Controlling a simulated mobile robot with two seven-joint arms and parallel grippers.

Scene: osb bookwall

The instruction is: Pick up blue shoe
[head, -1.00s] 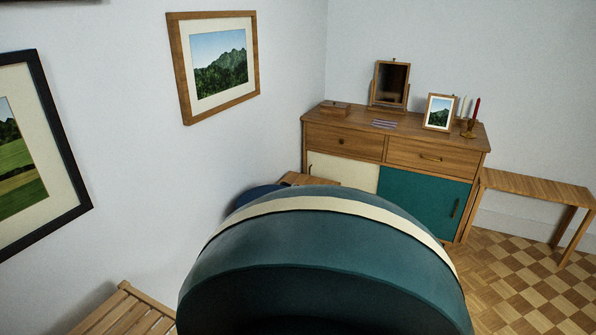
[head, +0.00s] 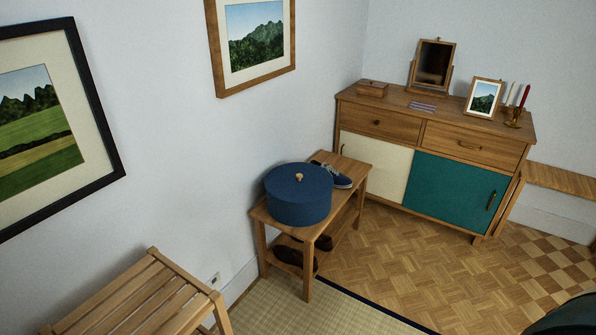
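A blue shoe (head: 334,174) with a pale sole lies on top of a small wooden bench (head: 352,165) against the wall. It sits behind and to the right of a round blue box (head: 298,196) with a wooden knob, which stands on the same bench and may hide part of the shoe. Neither of my grippers shows in the head view, so I cannot see how they stand.
Dark shoes (head: 290,256) rest on the bench's lower shelf. A slatted wooden seat (head: 150,300) is at the lower left. A sideboard (head: 432,148) stands behind the bench. Open parquet floor (head: 400,250) lies right of the bench, with a mat (head: 330,315) in front.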

